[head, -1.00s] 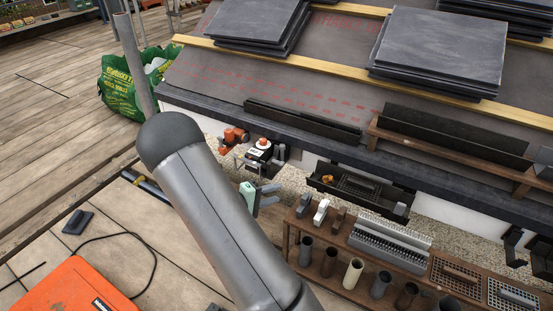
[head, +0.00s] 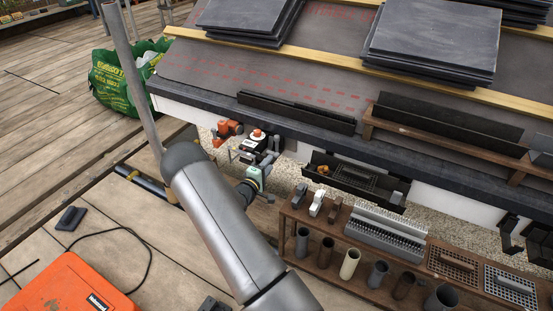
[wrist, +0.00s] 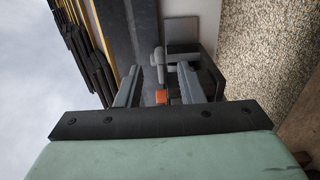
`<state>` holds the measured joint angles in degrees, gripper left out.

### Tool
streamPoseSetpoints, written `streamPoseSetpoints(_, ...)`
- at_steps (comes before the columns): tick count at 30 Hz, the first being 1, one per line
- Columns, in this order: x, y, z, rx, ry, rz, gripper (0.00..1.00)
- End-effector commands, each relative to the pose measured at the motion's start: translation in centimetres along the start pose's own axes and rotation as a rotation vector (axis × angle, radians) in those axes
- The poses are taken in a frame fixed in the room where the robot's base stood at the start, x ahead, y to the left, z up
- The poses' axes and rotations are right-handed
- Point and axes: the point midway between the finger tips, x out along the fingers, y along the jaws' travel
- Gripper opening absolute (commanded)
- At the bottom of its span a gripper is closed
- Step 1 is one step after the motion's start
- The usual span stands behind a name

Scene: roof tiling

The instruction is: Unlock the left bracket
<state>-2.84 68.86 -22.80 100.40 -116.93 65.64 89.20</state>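My gripper (head: 268,163), with its pale green body, is at the wall under the roof edge, beside a dark bracket with a grey lever (head: 275,146). In the wrist view my gripper (wrist: 160,70) has its two grey fingers spread apart. The grey lever (wrist: 157,62) shows between and just beyond the fingertips, with a dark bracket body (wrist: 205,65) to its right. An orange part (wrist: 161,96) shows between the fingers. No contact with the lever can be made out. My arm hides part of the wall.
An orange-red tool (head: 228,130) and a black box with a red cap (head: 257,140) are just left of the bracket. A black gutter tray (head: 355,183) and a wooden rack of tubes (head: 350,250) stand to the right. Black brackets (head: 512,232) hang at far right.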

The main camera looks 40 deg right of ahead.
Motion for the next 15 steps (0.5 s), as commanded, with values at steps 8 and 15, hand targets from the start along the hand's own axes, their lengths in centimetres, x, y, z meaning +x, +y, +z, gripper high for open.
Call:
streamPoseSetpoints(8,5.1,-0.2,0.1,0.002,-0.002,0.001,0.35)
streamPoseSetpoints(15,6.7,0.0,0.0,-0.001,0.000,0.000,0.35)
